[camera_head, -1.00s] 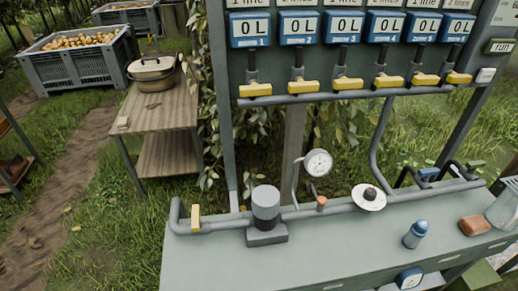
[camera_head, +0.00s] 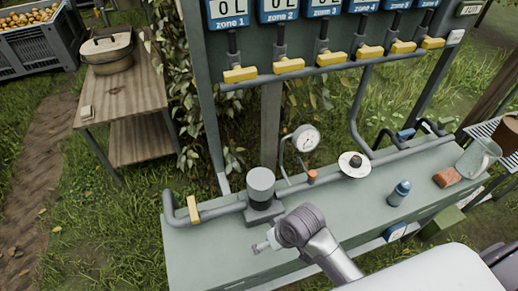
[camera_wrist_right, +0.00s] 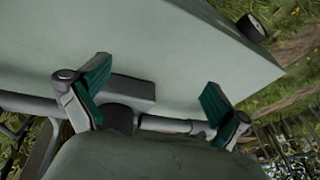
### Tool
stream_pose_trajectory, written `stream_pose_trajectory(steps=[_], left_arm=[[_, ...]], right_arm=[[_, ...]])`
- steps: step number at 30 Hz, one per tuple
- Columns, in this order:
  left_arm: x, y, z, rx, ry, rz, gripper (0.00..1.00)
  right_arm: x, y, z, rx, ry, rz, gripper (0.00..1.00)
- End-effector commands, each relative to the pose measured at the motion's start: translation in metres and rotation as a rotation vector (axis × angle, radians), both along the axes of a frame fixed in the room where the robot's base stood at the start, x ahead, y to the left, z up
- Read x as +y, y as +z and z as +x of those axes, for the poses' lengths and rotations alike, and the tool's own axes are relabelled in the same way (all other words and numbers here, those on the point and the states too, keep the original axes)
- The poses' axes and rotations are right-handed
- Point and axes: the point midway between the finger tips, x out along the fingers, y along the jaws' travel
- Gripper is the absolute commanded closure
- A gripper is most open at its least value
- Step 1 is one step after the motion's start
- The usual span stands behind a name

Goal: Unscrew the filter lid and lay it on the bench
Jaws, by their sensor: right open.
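The filter (camera_head: 261,202) stands upright on its base on the bench (camera_head: 195,255), with a grey round lid (camera_head: 261,180) on top. My right gripper (camera_head: 265,243) is in front of the filter in the head view, lower than its lid and apart from it in the picture. In the right wrist view, my right gripper (camera_wrist_right: 156,88) has its green-padded fingers spread wide. The filter's base (camera_wrist_right: 135,92) and a dark part of its body show between them, upside down. A large grey rounded shape covers the bottom there; the lid cannot be made out. My left gripper is not in view.
A pipe (camera_head: 225,210) with a yellow handle (camera_head: 193,209) runs along the bench. The bench front left is clear.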

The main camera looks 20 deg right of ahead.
Motion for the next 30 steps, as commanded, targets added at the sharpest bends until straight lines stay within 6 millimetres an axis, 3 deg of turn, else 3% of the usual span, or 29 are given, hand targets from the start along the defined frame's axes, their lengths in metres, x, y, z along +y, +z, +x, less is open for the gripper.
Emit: stream_pose_trajectory(steps=[1, 6, 9, 14, 18, 24, 30], left_arm=[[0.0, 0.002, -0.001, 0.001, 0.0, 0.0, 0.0], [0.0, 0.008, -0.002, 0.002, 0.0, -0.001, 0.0], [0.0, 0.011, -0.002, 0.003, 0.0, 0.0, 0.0], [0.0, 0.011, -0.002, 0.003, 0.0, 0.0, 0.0], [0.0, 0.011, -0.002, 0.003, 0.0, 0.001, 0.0], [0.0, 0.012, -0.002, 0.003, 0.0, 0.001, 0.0], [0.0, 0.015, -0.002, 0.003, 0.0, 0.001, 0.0]], right_arm=[[0.009, 0.016, 0.017, -0.005, 0.015, 0.016, 0.0], [0.036, 0.072, 0.058, 0.048, 0.064, 0.044, 0.0], [0.04, 0.108, 0.077, 0.099, 0.08, 0.011, 0.0], [0.025, 0.144, 0.111, 0.179, 0.029, -0.074, 0.0], [0.002, 0.175, 0.138, 0.233, -0.063, -0.146, 0.0], [-0.015, 0.198, 0.153, 0.268, -0.141, -0.187, 0.0], [-0.016, 0.183, 0.153, 0.274, -0.148, -0.189, 0.0]])
